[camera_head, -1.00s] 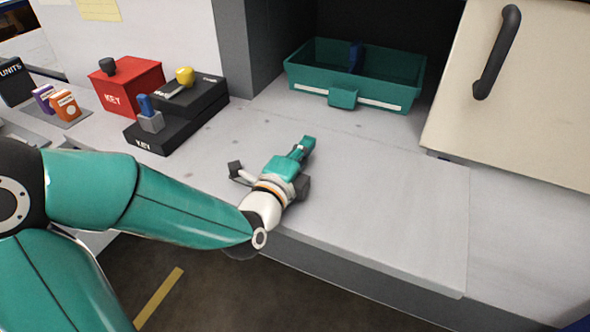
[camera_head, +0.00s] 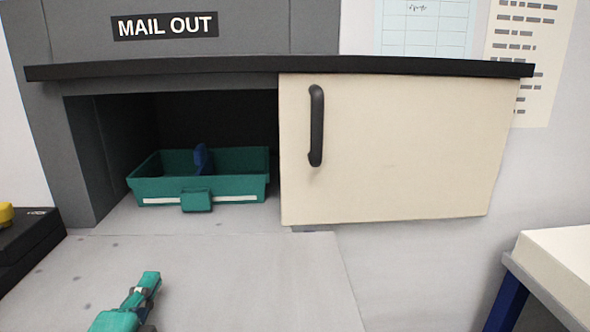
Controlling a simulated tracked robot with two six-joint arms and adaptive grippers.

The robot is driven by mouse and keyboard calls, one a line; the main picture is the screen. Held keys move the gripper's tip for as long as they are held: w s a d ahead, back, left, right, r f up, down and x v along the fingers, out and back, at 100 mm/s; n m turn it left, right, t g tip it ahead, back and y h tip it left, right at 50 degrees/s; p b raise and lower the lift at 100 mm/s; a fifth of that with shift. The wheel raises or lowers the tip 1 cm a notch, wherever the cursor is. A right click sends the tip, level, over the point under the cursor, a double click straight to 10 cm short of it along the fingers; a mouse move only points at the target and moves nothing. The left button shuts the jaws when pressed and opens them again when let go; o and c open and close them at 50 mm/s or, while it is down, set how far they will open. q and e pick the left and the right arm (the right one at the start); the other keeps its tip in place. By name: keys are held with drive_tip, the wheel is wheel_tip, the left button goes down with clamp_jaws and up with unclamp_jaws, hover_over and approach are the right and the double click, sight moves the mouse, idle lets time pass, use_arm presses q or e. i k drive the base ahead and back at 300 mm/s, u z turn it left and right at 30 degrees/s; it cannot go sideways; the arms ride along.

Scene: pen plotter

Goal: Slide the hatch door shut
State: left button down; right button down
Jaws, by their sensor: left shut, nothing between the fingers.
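The cream hatch door (camera_head: 400,150) hangs from a black rail (camera_head: 330,67) and stands to the right of the hatch opening (camera_head: 215,115), which is open. A black upright handle (camera_head: 317,125) is near the door's left edge. My left gripper (camera_head: 150,279) is low in the view, over the grey counter, shut and empty. It is apart from the door and handle, below and to the left of them. My right gripper is not in view.
A green tray (camera_head: 240,185) with a blue divider sits inside the opening, left of the door. The grey counter (camera_head: 270,280) in front is clear. A black box (camera_head: 30,240) stands at the left edge. A white-topped table (camera_head: 560,255) is at lower right.

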sight(355, 148)
drive_tip(key=k, duration=0.95)
